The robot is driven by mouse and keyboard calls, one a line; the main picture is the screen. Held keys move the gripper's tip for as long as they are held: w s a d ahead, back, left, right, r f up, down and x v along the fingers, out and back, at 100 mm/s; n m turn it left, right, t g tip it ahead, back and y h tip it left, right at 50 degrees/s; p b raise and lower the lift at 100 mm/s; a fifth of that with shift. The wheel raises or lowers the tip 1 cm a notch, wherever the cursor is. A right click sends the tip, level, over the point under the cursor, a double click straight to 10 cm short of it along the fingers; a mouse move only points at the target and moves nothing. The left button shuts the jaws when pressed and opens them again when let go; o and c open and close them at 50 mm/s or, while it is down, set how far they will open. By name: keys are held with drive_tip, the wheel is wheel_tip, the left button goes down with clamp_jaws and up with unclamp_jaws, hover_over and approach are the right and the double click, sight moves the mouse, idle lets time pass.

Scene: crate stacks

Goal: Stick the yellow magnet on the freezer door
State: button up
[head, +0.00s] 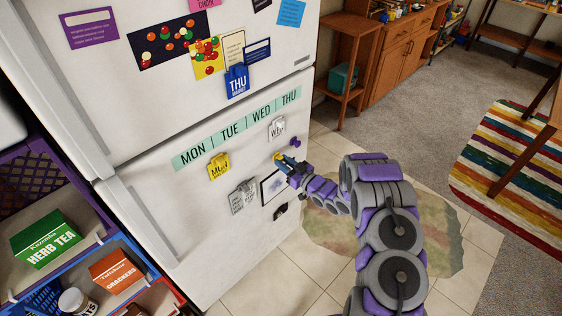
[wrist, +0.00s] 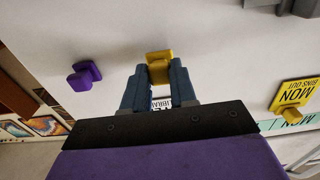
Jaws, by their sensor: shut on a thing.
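My gripper (head: 284,162) is at the lower fridge door (head: 215,235), near its right edge. In the wrist view my gripper (wrist: 158,85) is shut on the yellow magnet (wrist: 158,66), which shows as a small yellow bit in the head view (head: 276,155). Whether the magnet touches the door is hard to tell. A white paper with dark print (wrist: 162,103) shows between the fingers, partly hidden. The upper fridge door (head: 130,110) carries pictures and a blue THU clip (head: 236,82). Which door is the freezer is not marked.
A purple magnet (head: 296,142) is close beside my gripper. A yellow MON clip (head: 219,166), a white WED clip (head: 277,128), a grey clip (head: 243,196) and a day strip (head: 237,128) are on the lower door.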

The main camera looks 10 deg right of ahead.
drive_tip(key=shift+b+v, duration=0.35)
drive_tip(key=shift+v, duration=1.6)
drive_tip(key=shift+r, duration=0.1)
